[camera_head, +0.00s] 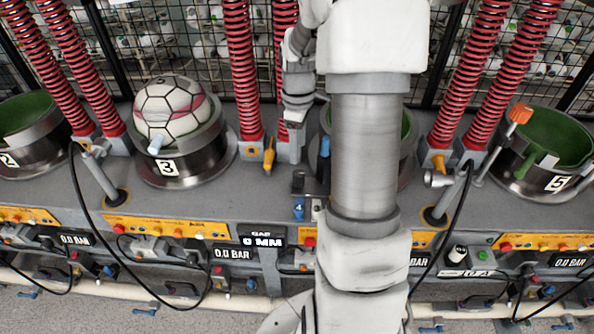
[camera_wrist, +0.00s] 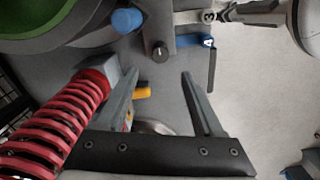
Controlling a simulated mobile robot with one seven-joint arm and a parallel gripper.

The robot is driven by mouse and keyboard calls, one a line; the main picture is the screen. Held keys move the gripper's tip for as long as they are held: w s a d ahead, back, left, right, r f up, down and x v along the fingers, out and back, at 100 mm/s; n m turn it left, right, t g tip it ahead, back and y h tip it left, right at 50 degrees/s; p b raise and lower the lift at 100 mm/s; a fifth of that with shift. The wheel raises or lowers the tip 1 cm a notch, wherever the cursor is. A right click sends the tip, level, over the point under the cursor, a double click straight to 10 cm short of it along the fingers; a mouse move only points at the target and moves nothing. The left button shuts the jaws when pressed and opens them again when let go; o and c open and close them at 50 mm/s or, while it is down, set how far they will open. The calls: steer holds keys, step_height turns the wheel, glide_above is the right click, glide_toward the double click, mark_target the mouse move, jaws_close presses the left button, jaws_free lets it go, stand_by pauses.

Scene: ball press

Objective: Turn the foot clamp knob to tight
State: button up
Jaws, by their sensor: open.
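A small dark knob (camera_wrist: 160,51) with a pale pointer mark sits on a grey bracket in the wrist view; it may be the foot clamp knob, but no label is readable. My gripper (camera_wrist: 162,72) is open and empty, its two fingers pointing toward the bracket. The knob appears just beyond the gap between the fingertips, apart from both. A yellow handle (camera_wrist: 143,92) shows beside the left finger. In the head view my wrist (camera_head: 297,105) hangs before a red spring column; the fingers are not clear there. The dark bracket (camera_head: 306,184) stands below it, its knob too small to tell.
A blue cap (camera_wrist: 127,20) and a green-lined cup lie close by in the wrist view, with a red spring (camera_wrist: 62,122) at left. A ball (camera_head: 171,108) sits in cup 3. My arm hides most of the middle cup.

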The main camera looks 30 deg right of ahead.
mark_target(298, 173)
step_height(298, 173, down, 10)
steer(key=shift+f, duration=0.1)
stand_by(0.4)
jaws_close()
